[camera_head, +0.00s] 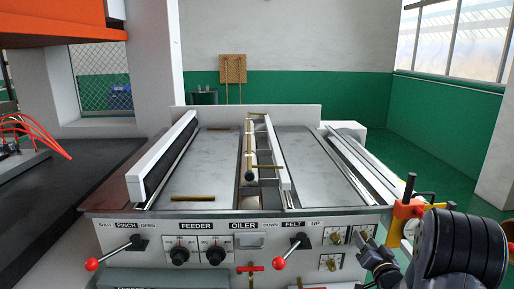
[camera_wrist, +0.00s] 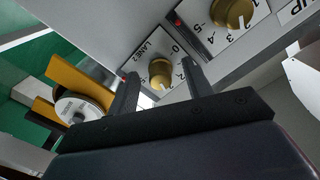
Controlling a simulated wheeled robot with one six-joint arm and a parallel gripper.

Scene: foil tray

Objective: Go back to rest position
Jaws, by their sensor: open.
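My gripper (camera_wrist: 160,68) is open in the wrist view, its two dark fingers apart with nothing held. A brass knob (camera_wrist: 160,78) on the panel labelled LANE 2 shows between the fingers; I cannot tell how far it stands from them. A second brass knob (camera_wrist: 233,12) is at the upper right of that view. In the head view my gripper (camera_head: 366,243) is at the lower right, close to the machine's front panel and its small brass knobs (camera_head: 334,238). Its fingertips are too small there to make out clearly.
The machine's front panel (camera_head: 140,225) carries a left lever (camera_head: 115,252), a right lever (camera_head: 290,249) and black feeder dials (camera_head: 180,254). A yellow and red bracket (camera_head: 404,212) stands beside my arm at the machine's right corner. Green floor (camera_head: 425,165) is open behind.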

